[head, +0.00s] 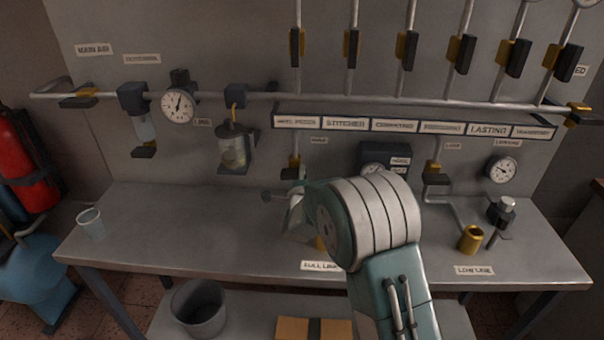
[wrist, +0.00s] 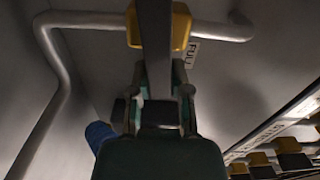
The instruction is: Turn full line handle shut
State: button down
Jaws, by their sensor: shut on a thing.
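In the wrist view my gripper (wrist: 158,100) is shut on a long dark handle (wrist: 155,50), which runs up between the fingers to a yellow valve body (wrist: 181,28). The valve sits on a grey pipe (wrist: 225,32), and the handle lies across that pipe. A partly hidden label beside it reads FULL. The FULL LINE label (head: 321,266) is on the bench's front edge, partly covered by my arm.
The LOW LINE label (head: 473,270) and a brass cup (head: 471,239) are right of my arm. Gauges, pipes and several yellow-and-black valves (head: 351,48) cover the back panel. A clear cup (head: 91,223) stands at the left. The left part of the bench (head: 160,220) is mostly bare.

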jog(key=shift+d+f+m, duration=0.1)
jog(key=shift+f+m, duration=0.35)
jog(key=shift+m, duration=0.25)
jog(key=shift+f, duration=0.1)
jog(key=c, duration=0.6)
grip_release()
jog(key=shift+o, duration=0.2)
jog(key=shift+r, duration=0.25)
notch_tip(320, 180, up, 10)
jog(key=shift+f, duration=0.2)
